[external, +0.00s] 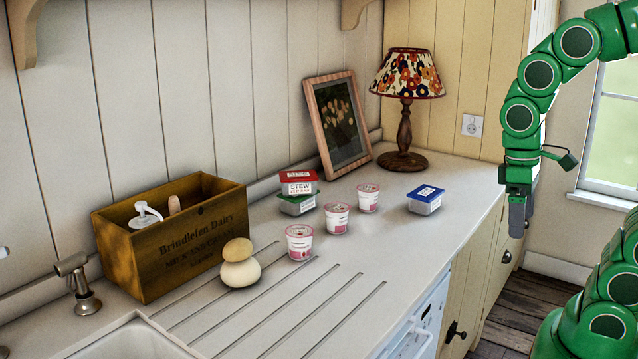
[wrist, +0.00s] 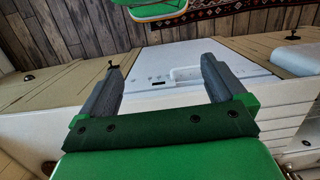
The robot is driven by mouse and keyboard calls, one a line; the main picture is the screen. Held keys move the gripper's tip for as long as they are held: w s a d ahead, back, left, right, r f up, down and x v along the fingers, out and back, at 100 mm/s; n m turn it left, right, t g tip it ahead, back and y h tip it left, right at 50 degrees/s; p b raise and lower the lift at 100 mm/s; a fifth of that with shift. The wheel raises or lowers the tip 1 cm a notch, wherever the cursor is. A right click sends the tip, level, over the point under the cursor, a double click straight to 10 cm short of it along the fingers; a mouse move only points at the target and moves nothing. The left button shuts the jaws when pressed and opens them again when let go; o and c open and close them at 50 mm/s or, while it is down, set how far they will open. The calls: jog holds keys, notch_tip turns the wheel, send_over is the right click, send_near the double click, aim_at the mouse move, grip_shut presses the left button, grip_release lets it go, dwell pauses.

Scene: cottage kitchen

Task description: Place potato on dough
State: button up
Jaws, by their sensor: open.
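A tan potato (external: 237,250) rests on top of a pale, rounded lump of dough (external: 240,272) on the ribbed drainer part of the counter, just right of the wooden crate. The two touch, the potato above. My gripper (external: 517,222) hangs at the right, beyond the counter's front edge and well away from both. In the wrist view my gripper (wrist: 160,80) has its two fingers wide apart with nothing between them. The potato and dough are not visible in the wrist view.
A wooden crate (external: 170,236) holds a white bottle. Several pink-and-white tubs (external: 299,242), stacked containers (external: 298,190), a blue-lidded box (external: 425,199), a lamp (external: 405,105) and a picture frame (external: 338,125) stand on the counter (external: 400,260). The counter's front right is clear.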

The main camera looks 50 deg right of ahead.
jog(key=s, duration=0.1)
jog(key=s+f, duration=0.1)
jog(key=s+d, duration=0.1)
jog(key=s, duration=0.1)
jog(key=shift+d+f, duration=0.1)
jog(key=shift+f, duration=0.15)
dwell(0.9)
